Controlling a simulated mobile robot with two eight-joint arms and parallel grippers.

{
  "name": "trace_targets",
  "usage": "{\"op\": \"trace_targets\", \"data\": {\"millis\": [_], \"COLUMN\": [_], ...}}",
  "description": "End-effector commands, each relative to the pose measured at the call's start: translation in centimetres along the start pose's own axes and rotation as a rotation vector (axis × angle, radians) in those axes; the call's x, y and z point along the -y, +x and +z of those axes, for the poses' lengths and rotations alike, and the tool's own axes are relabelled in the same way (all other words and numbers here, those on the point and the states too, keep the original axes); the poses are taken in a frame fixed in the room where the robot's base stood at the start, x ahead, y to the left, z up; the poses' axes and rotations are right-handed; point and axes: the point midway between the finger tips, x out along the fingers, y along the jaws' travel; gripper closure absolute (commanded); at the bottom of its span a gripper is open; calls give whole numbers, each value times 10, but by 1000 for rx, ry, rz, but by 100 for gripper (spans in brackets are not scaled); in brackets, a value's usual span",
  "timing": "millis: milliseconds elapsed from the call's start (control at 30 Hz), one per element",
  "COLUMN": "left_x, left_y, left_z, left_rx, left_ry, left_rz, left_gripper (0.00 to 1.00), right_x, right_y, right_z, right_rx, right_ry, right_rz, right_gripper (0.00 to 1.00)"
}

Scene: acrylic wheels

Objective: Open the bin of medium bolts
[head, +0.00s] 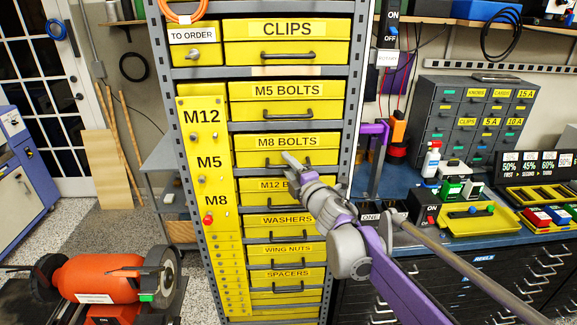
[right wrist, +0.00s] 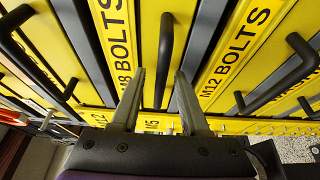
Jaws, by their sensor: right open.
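The yellow M8 BOLTS bin (head: 250,155) sits shut in the grey rack, between the M5 BOLTS bin (head: 245,111) above and the M12 BOLTS bin (head: 250,198) below. My right gripper (head: 289,160) is in front of the M8 bin's dark handle and hides part of it. In the right wrist view, my right gripper (right wrist: 160,78) is open, its two fingers on either side of the M8 handle (right wrist: 164,45). I cannot tell whether the fingers touch the handle. The M8 label (right wrist: 118,45) is left of it. My left gripper is not in view.
The CLIPS bin (head: 240,50) is above; WASHERS (head: 255,222), WING NUTS and SPACERS bins are below. A narrow yellow panel (head: 205,145) marked M12, M5, M8 is at the rack's left. A blue bench (head: 405,190) stands right. An orange machine (head: 95,275) is at the lower left.

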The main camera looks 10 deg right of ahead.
Motion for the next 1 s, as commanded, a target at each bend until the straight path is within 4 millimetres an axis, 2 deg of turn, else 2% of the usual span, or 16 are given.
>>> {"op": "trace_targets", "data": {"millis": [133, 333, 400, 1000], "left_x": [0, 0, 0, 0], "left_y": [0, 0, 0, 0], "left_z": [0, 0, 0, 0], "left_rx": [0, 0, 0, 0], "left_ry": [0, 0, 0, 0], "left_rz": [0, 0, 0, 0], "left_gripper": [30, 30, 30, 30], "right_x": [0, 0, 0, 0], "right_y": [0, 0, 0, 0], "right_z": [0, 0, 0, 0], "right_rx": [0, 0, 0, 1], "right_ry": [0, 0, 0, 0], "right_rz": [0, 0, 0, 0], "right_gripper": [57, 93, 100, 100]}}
